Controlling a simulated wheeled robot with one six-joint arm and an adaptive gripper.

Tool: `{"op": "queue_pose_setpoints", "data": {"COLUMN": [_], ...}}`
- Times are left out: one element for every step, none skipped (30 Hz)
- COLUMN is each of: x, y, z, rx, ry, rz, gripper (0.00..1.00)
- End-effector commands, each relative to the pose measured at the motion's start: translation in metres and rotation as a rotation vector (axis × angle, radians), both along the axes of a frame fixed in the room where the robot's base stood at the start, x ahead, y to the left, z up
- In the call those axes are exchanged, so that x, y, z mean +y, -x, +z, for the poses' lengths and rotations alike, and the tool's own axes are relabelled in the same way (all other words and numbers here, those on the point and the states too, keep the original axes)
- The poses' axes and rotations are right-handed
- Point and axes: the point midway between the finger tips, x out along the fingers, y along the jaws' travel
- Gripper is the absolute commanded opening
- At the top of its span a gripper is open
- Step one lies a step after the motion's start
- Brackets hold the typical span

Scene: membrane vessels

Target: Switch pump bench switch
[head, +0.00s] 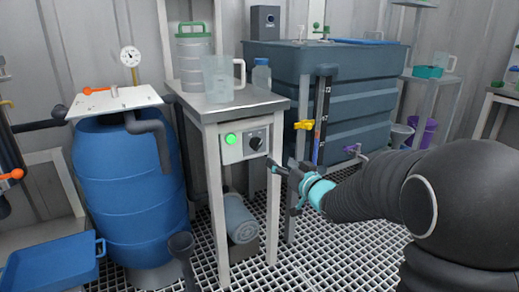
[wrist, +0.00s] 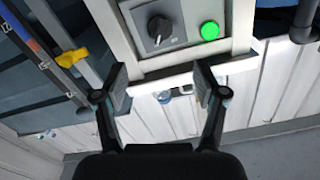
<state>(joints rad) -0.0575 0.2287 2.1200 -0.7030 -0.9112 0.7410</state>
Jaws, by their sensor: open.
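The pump bench switch (head: 255,143) is a black rotary knob on a pale panel (head: 234,149) at the front of a small bench. A lit green round light (head: 231,139) sits left of the knob. In the wrist view, which is turned over, the knob (wrist: 159,28) shows with the green light (wrist: 210,31) to its right. My gripper (head: 277,168) is just right of and below the knob in the head view, apart from it. In the wrist view my gripper (wrist: 160,84) is open and empty, its fingers spread below the panel.
The bench top (head: 225,106) holds a clear jug (head: 218,79), a green-lidded canister (head: 193,55) and a small bottle (head: 261,75). A blue barrel (head: 128,190) stands left. A large dark tank (head: 350,100) with a yellow valve (head: 304,125) stands close on the right.

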Motion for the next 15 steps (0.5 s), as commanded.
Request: {"op": "queue_pose_setpoints", "data": {"x": [0.003,0.005,0.008,0.011,0.013,0.017,0.020,0.023,0.028,0.031,0.034,0.038,0.041,0.044,0.048], "y": [-0.003,-0.006,-0.009,-0.013,-0.017,-0.022,-0.027,-0.032,-0.038,-0.043,-0.047,-0.054,-0.059,-0.063,-0.069], "z": [0.000,0.000,0.000,0.000,0.000,0.000,0.000,0.000,0.000,0.000,0.000,0.000,0.000,0.000,0.000], "rx": [-0.002,-0.003,-0.001,-0.001,-0.001,-0.002,-0.002,0.000,-0.001,-0.001,-0.001,-0.001,-0.001,-0.001,-0.001], "ry": [-0.002,-0.002,-0.001,-0.001,-0.001,-0.001,-0.001,-0.001,-0.001,-0.001,-0.001,0.000,0.000,0.000,0.000], "rz": [0.003,0.004,0.005,0.005,0.005,0.005,0.004,0.004,0.004,0.005,0.004,0.003,0.003,0.003,0.003], "gripper": [0.71,0.71,0.71,0.71,0.71,0.71,0.71,0.71,0.71,0.71,0.71,0.71,0.71,0.71,0.71]}}
